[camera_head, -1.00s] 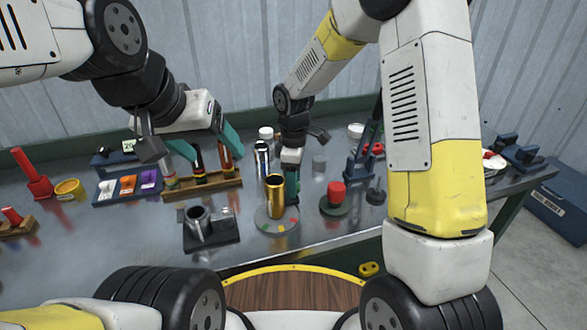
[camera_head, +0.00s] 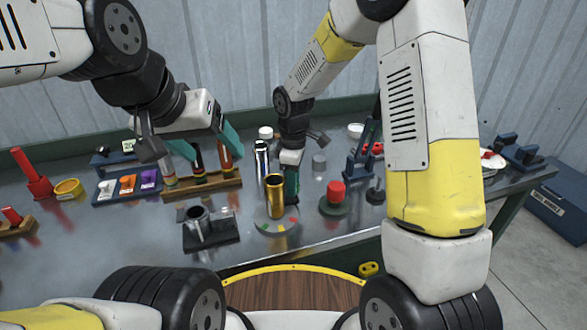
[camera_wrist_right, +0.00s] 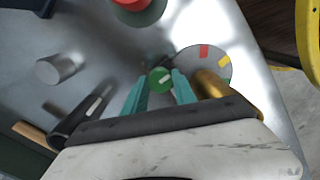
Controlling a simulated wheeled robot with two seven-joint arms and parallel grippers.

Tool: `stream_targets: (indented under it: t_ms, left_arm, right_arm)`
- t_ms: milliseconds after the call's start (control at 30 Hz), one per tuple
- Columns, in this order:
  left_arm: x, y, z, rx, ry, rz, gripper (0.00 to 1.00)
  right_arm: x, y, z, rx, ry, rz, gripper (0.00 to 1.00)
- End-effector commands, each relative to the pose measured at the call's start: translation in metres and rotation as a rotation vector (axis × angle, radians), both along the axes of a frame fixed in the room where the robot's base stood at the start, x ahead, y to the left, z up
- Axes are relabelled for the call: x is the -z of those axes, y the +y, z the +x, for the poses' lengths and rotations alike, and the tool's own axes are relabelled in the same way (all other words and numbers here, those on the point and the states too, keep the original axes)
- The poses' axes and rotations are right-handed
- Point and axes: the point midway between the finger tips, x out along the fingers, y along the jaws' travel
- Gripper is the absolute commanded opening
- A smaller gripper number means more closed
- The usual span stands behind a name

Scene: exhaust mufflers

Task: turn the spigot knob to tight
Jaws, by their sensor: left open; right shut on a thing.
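A green round knob (camera_wrist_right: 158,84) with a white pointer line sits between my right fingertips in the right wrist view. The line slants up and right. My right gripper (camera_wrist_right: 159,87) is shut on it. Beside it is a pale dial disc (camera_wrist_right: 213,60) with red and yellow marks; the disc also shows in the head view (camera_head: 262,226). A gold cylinder (camera_head: 275,198) stands over the disc and hides the knob in the head view. My right gripper's teal fingers (camera_head: 291,184) show behind the cylinder. My left gripper (camera_head: 205,143) is open above a wooden rack, apart from the knob.
The wooden rack (camera_head: 222,187) holds several upright coloured pieces. A dark block with a metal cup (camera_head: 197,222) lies left of the dial. A red knob on a green base (camera_head: 335,195) stands right of it. A silver bottle (camera_head: 261,160) is behind.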

Motion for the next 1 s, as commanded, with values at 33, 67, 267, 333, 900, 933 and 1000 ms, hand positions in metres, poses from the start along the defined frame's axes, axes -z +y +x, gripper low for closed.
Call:
stream_targets:
  t_ms: [33,67,267,333,900,933,1000]
  left_arm:
    - [0.0,0.0,0.0,0.0,0.0,0.0,0.74]
    - [0.0,0.0,0.0,0.0,0.0,0.0,0.74]
    - [0.0,0.0,0.0,0.0,0.0,0.0,0.74]
    - [0.0,0.0,0.0,0.0,0.0,0.0,0.74]
    - [0.0,0.0,0.0,0.0,0.0,0.0,0.74]
    - [0.0,0.0,0.0,0.0,0.0,0.0,0.74]
    - [0.0,0.0,0.0,0.0,0.0,0.0,0.74]
  right_arm:
    - [-0.0005,-0.0001,0.0004,0.021,-0.001,0.0,0.0]
    - [-0.0005,-0.0001,0.0004,0.037,-0.001,0.0,0.0]
    - [-0.0007,0.0002,0.0004,0.182,-0.001,0.0,0.0]
    - [-0.0007,0.0,0.0004,0.245,-0.002,-0.001,0.0]
    - [-0.0009,0.0002,0.0005,0.788,-0.001,-0.001,0.0]
    - [-0.001,0.0004,0.0004,0.816,-0.001,0.0,0.0]
    - [-0.0009,0.0,0.0006,0.883,-0.002,0.0,0.0]
